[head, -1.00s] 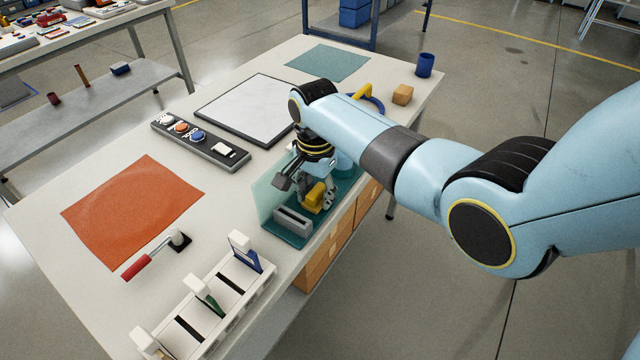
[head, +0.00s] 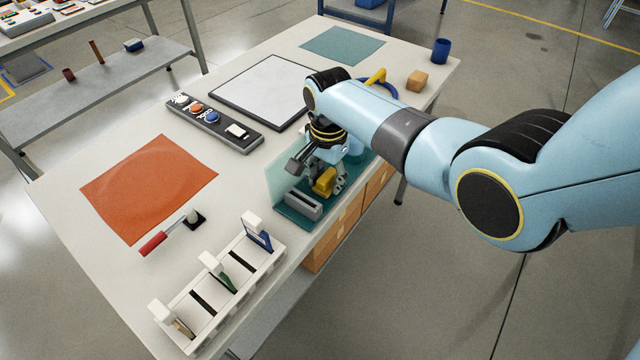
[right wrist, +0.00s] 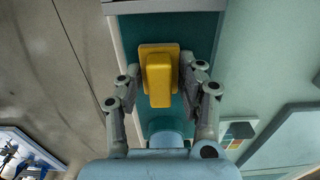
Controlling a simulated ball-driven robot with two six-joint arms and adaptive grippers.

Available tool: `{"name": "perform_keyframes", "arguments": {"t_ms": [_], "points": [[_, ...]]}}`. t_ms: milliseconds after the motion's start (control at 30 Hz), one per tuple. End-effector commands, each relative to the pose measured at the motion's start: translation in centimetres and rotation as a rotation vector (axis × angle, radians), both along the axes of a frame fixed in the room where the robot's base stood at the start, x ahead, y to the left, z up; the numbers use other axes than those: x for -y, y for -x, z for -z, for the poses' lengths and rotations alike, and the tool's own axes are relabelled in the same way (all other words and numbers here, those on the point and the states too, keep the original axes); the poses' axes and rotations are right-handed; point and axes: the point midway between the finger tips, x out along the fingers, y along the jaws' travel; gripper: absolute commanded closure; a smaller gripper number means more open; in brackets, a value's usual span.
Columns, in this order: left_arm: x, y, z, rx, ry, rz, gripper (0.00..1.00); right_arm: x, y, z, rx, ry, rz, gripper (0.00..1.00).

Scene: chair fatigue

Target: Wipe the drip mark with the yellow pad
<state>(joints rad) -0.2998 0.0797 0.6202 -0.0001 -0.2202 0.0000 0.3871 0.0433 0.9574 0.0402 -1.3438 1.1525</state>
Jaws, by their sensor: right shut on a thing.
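The yellow pad (head: 324,182) is between the fingers of my right gripper (head: 327,178), low over a teal stand at the bench's right edge. In the right wrist view the pad (right wrist: 159,80) is a yellow block with a wider back plate, and my right gripper (right wrist: 160,70) is shut on it from both sides. A pale green translucent panel (head: 286,178) stands upright left of the pad. I cannot make out a drip mark in either view. My left gripper is not in view.
The teal stand (head: 288,212) also carries a grey slotted block (head: 303,203). A white rack (head: 205,318) stands in front. An orange mat (head: 150,188), a button panel (head: 215,124) and a whiteboard (head: 265,88) lie to the left. A wooden block (head: 417,80) and blue cup (head: 440,50) are behind.

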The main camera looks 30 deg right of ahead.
Motion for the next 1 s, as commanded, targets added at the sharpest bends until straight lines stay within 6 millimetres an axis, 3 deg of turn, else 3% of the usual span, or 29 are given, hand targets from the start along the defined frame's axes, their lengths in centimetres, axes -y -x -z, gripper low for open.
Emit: {"name": "perform_keyframes", "arguments": {"t_ms": [600,1000], "points": [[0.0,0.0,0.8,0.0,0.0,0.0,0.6,3.8,-1.5,-0.1,-0.002,0.001,0.001,0.88],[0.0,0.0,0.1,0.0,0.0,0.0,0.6,3.8,-1.6,-0.8,-0.001,-0.001,0.0,0.88]]}}
